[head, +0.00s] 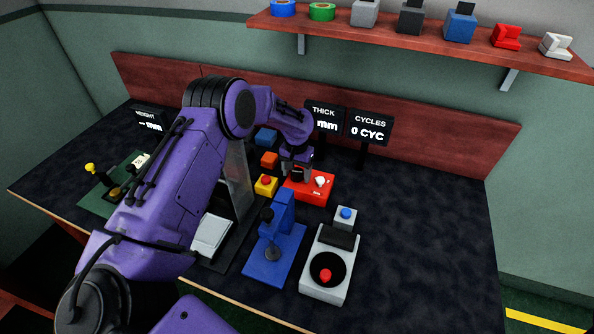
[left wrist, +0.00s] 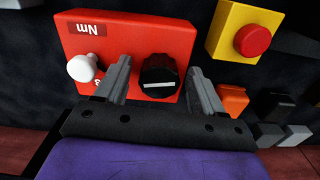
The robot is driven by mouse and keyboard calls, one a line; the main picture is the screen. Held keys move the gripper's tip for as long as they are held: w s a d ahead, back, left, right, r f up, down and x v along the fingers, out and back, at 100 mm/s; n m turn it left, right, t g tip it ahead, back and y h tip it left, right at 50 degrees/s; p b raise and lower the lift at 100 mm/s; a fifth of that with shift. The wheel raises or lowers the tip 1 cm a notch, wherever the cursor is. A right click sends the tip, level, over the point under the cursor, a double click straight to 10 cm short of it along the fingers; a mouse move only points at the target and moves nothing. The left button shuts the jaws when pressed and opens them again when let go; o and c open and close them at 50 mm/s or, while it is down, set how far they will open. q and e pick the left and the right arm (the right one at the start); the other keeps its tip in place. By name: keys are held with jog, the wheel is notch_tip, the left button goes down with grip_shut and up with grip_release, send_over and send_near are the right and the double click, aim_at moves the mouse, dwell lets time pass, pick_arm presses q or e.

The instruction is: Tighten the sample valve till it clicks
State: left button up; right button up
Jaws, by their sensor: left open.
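A red box (head: 309,194) stands near the middle of the bench; it also shows in the left wrist view (left wrist: 125,35), with an "Nm" label. It carries a black knob (left wrist: 159,74) with a white mark and a white handle (left wrist: 84,67). The white handle also shows in the head view (head: 320,181). None of these is labelled as the sample valve. My left gripper (head: 297,168) is over the box. In the left wrist view its open fingers (left wrist: 158,68) stand on either side of the black knob, with gaps visible. My right gripper is out of view.
A yellow box with a red button (head: 266,185) stands just left of the red box. A blue press (head: 270,250) and a grey unit (head: 318,284) stand in front. Display signs (head: 370,127) stand behind. The bench (head: 430,220) is clear at right.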

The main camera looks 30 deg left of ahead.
aim_at(296, 172)
pick_arm(q)
jog(key=c, duration=1.1)
jog(key=shift+o, duration=0.2)
jog(key=m, duration=0.4)
jog(key=shift+s+f, duration=0.1)
jog(key=o, duration=1.1)
jog(key=shift+c, duration=0.2)
jog(key=shift+a, duration=0.1)
jog(key=shift+r, duration=0.35)
notch_tip(296, 172, up, 10)
jog(key=b, duration=0.2)
